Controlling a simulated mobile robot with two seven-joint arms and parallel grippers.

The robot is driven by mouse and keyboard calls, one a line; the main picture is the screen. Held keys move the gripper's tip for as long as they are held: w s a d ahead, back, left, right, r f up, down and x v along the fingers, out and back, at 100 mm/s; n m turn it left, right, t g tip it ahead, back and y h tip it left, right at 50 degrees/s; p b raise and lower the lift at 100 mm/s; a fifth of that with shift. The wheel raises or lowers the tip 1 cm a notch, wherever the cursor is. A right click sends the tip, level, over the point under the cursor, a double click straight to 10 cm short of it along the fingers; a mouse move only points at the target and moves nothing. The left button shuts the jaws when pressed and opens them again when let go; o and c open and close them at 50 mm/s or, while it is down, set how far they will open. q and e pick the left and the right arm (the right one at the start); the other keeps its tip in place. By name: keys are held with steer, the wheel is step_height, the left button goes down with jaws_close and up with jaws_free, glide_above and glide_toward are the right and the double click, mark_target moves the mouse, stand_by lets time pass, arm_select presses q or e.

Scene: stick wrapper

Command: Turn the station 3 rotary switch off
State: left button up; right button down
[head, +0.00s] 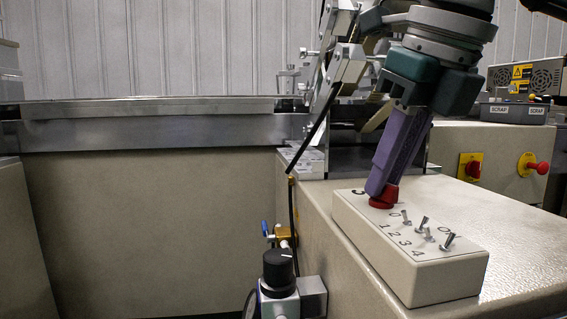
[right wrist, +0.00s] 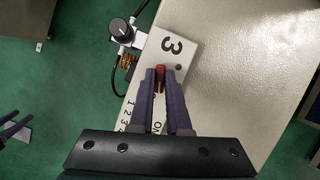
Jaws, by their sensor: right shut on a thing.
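The station 3 rotary switch is a red knob (head: 385,200) on a beige control box (head: 425,280). It also shows in the right wrist view as a red handle (right wrist: 160,76) below the large printed 3. My right gripper (head: 379,188) points down with its purple fingers shut on the knob. In the right wrist view the fingertips (right wrist: 160,78) lie on both sides of the handle. The fingers partly hide the knob and the marks around it. Purple finger-like parts at the left edge of the right wrist view seem to be my left gripper (right wrist: 14,127), mostly cut off.
Several small toggle switches (head: 428,234) stand on the box close to the knob. A black-topped regulator (head: 278,268) stands left of the box. A red-and-yellow switch (head: 471,167) and a red button (head: 538,168) sit on the panel behind. The cabinet top right of the box is clear.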

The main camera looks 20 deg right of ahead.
steer(key=shift+a+m+h, duration=0.1)
steer(key=shift+m+h, duration=0.4)
steer(key=shift+m, duration=1.2)
steer(key=c, duration=0.9)
jaws_free()
